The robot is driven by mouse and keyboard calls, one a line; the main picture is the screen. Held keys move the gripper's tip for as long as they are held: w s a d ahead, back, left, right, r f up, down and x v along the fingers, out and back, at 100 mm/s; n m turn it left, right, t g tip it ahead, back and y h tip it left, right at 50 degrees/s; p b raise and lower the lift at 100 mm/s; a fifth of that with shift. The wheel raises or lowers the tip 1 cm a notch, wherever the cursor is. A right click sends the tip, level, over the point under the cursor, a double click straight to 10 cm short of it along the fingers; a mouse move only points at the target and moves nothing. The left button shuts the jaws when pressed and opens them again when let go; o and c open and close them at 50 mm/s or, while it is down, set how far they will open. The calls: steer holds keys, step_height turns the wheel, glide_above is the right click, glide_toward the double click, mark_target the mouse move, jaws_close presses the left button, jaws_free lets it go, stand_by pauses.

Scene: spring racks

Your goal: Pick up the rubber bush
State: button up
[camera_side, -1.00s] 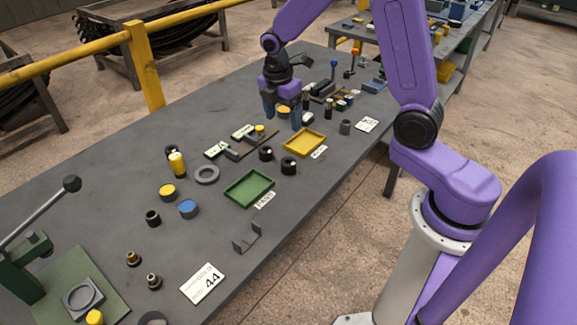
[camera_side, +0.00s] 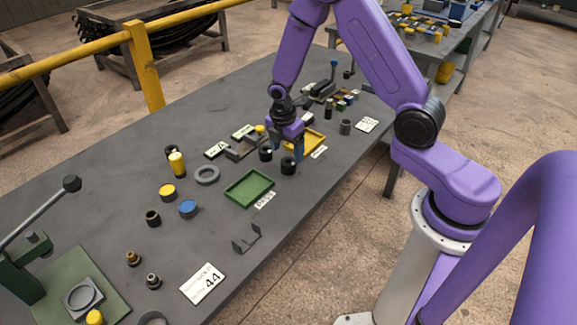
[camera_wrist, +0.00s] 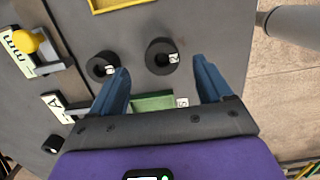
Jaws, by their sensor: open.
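The likely rubber bush is one of two short black hollow cylinders on the grey bench; I cannot tell which is meant. The nearer one (camera_side: 288,167) stands upright, and in the wrist view this black ring (camera_wrist: 151,58) has a small white tag and lies ahead, between the lines of my fingers. The other black cylinder (camera_side: 265,155) is just to its left, and in the wrist view (camera_wrist: 95,64) it lies beyond the left fingertip. My gripper (camera_side: 285,152) is open and empty, low over this pair; its blue fingers (camera_wrist: 161,70) also show in the wrist view.
A yellow tray (camera_side: 317,136) is just behind my gripper and a green tray (camera_side: 233,196) in front. A grey ring (camera_side: 207,182) and blocks with label cards (camera_side: 217,150) stand to the left. A small grey bracket (camera_side: 240,247) is near the bench edge.

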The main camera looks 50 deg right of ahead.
mark_target(289, 161)
steer(key=shift+s+d+f, duration=0.1)
steer(key=shift+f, duration=1.3)
steer(key=shift+d+f, duration=0.1)
steer(key=shift+f, duration=1.25)
steer(key=c, duration=1.1)
